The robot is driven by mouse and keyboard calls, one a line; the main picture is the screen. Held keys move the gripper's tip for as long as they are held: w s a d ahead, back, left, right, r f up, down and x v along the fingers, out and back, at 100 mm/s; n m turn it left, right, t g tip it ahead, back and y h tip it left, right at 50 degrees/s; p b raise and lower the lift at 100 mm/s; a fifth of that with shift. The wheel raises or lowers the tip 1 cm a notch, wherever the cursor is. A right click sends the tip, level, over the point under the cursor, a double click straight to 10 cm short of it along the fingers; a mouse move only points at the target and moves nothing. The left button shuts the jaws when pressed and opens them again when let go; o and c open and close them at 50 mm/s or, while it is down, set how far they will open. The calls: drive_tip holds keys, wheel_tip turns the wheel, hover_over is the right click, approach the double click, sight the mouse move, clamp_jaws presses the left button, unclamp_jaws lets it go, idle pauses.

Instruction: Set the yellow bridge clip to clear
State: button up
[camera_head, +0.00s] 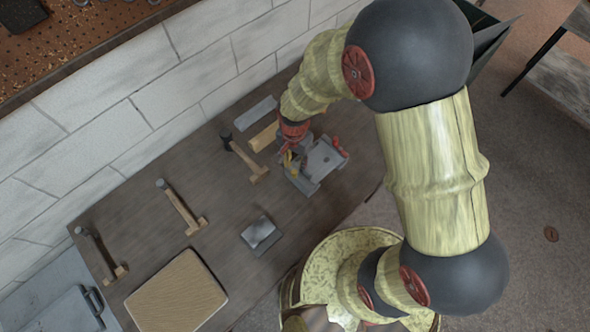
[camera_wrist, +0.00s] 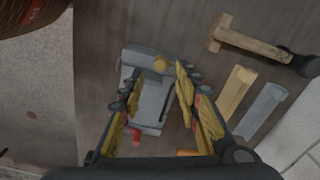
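A grey bench frame (camera_head: 325,158) stands on the bench, with red knobs at its right side. In the wrist view the grey frame (camera_wrist: 150,103) lies below and between my fingers. A small yellow rounded piece (camera_wrist: 160,63), which may be the yellow bridge clip, shows near the frame's top edge, between my fingertips. My gripper (camera_wrist: 161,74) is open, its yellow fingers apart on either side of this piece; I see no contact. In the head view my gripper (camera_head: 291,154) is over the frame's left side and hides part of it. The clip's setting cannot be read.
A hammer (camera_head: 245,158), a wooden block (camera_head: 265,137) and a grey bar (camera_head: 256,112) lie left of and behind the frame. Two more hammers, a small grey block (camera_head: 262,234) and a wooden board (camera_head: 176,294) lie farther left and nearer. A brick wall (camera_head: 150,92) runs behind the bench.

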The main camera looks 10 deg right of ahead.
sight(294, 171)
wheel_tip(294, 171, down, 7)
drive_tip(key=shift+r, duration=0.2)
drive_tip(key=shift+c, duration=1)
clamp_jaws()
